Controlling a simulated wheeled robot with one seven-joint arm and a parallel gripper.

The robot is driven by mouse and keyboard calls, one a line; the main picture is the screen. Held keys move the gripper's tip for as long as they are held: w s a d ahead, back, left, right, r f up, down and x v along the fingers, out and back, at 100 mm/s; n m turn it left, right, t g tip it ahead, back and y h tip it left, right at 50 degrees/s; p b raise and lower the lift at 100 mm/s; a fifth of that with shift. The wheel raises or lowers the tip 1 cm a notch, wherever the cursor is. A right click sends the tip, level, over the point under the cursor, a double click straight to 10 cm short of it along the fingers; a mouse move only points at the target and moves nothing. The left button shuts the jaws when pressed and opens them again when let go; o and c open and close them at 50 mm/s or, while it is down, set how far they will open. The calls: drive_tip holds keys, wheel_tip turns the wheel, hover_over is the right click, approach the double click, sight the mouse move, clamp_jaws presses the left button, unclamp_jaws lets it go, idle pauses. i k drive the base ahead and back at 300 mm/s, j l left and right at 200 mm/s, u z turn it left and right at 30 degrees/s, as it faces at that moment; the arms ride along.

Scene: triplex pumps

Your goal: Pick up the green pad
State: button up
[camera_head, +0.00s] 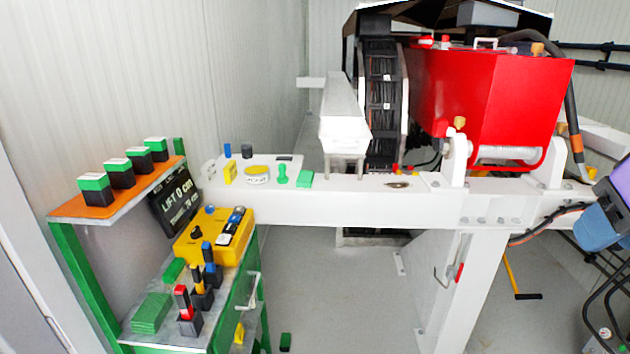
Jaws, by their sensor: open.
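Several green pieces show, and I cannot tell which one is the task's pad. A flat green pad (305,178) lies on the white beam, right of a green knob-shaped piece (282,174). A stack of flat green pads (151,312) lies on the cart's lower grey shelf. A single green pad (173,271) lies behind that stack, beside the yellow control box. A small green-topped dark block (286,341) is on the floor by the cart.
Green-and-black blocks (120,173) stand on the cart's orange top shelf (120,198). A yellow control box (215,236) and upright colored handles (197,284) crowd the lower shelf. A white beam (400,205) crosses the middle, with a red machine (490,95) behind. The grey floor is mostly clear.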

sight(305, 178)
drive_tip(key=i+u, duration=0.15)
drive_tip(key=u, duration=0.25)
drive_tip(key=i+l+u, duration=0.1)
drive_tip(key=u, duration=0.3)
drive_tip(key=i+l+u, duration=0.1)
drive_tip(key=u, duration=0.3)
drive_tip(key=i+l+u, duration=0.1)
drive_tip(key=l, duration=0.25)
drive_tip(key=i+l+u, duration=0.1)
drive_tip(key=i+l, duration=0.2)
drive_tip(key=i+l+u, duration=0.1)
drive_tip(key=l, duration=0.35)
drive_tip(key=i+l+u, duration=0.15)
drive_tip(key=l, duration=0.25)
drive_tip(key=i+l+u, duration=0.1)
drive_tip(key=i+l, duration=0.15)
drive_tip(key=l, duration=0.2)
